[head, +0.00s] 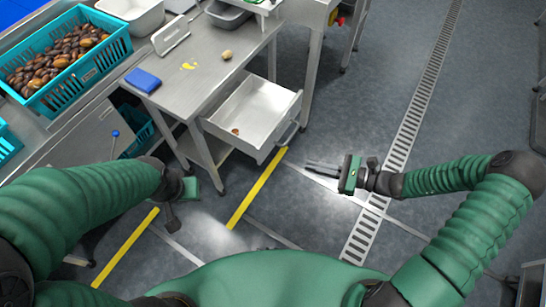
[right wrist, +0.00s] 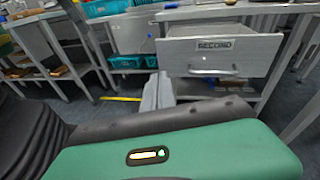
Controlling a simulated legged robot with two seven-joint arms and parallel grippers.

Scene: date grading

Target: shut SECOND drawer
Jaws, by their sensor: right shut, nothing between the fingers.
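The SECOND drawer (head: 262,108) is a grey metal drawer pulled out from under the steel table (head: 205,55). A small brown date (head: 235,131) lies inside it. In the right wrist view the drawer's front (right wrist: 250,54) shows its SECOND label and a bar handle (right wrist: 212,73). My right gripper (head: 323,167) is shut and empty, to the right of and nearer than the drawer front, apart from it. Its fingers (right wrist: 159,92) show below the drawer front in the right wrist view. My left gripper (head: 182,200) is left of and nearer than the drawer; its fingers are unclear.
A blue crate of dates (head: 88,75) stands at the left. A blue block (head: 142,80) and a pale round item (head: 227,55) lie on the table. The floor before the drawer, with yellow stripes (head: 256,189) and a drain grate (head: 400,150), is clear.

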